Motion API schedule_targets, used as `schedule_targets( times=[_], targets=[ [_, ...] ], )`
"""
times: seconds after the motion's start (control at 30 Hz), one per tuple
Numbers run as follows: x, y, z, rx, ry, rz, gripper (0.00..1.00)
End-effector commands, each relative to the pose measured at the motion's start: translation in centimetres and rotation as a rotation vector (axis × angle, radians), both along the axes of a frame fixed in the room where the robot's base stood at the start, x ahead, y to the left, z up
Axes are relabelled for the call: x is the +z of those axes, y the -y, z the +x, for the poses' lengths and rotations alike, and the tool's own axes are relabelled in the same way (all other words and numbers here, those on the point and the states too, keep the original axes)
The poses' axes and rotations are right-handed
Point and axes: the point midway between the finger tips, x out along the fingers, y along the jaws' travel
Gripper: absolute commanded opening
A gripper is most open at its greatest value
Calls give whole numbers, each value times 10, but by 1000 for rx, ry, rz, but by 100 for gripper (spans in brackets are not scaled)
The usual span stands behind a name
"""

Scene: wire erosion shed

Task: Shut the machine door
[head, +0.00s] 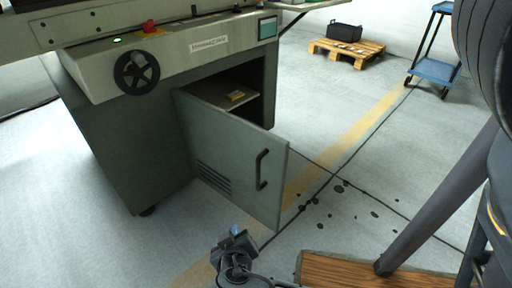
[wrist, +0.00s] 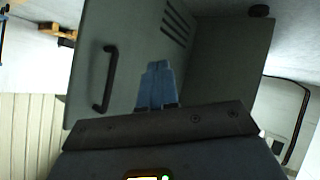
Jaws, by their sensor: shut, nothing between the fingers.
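The machine door (head: 231,152) is a grey-green panel with a black bar handle (head: 261,169) and vent slots. It stands swung open from the machine cabinet (head: 127,145), and a shelf shows inside the opening. My gripper (head: 236,236) is low in front of the door's lower edge in the head view, apart from the handle. In the wrist view, my gripper's blue fingers (wrist: 157,84) are closed together with nothing between them. They point toward the door (wrist: 135,50), and the handle (wrist: 106,79) is to their left. I cannot tell whether the fingertips touch the door.
A yellow item (head: 237,95) lies on the cabinet shelf. A wooden pallet (head: 347,53) with a black crate (head: 345,32) and a blue trolley (head: 436,71) stand at the back. Dark spots (head: 339,188) mark the floor right of the door. A wooden board (head: 345,270) lies at the bottom.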

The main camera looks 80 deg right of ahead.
Motion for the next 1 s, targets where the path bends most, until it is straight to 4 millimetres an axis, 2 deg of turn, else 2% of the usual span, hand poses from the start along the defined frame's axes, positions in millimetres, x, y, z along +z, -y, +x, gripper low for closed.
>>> schedule_targets(
  times=[0.03, 0.2, 0.4, 0.5, 0.6, 0.77, 1.0],
  targets=[
    [10, 14, 13, -90, 24, -53, 0],
    [58, 51, 34, -424, 144, -265, 0],
    [116, 68, 46, -739, 333, -495, 0],
    [134, 69, 48, -831, 401, -567, 0],
    [142, 69, 48, -875, 438, -603, 0],
    [143, 78, 43, -889, 446, -614, 0],
    [142, 116, 24, -890, 444, -613, 0]
  ],
)
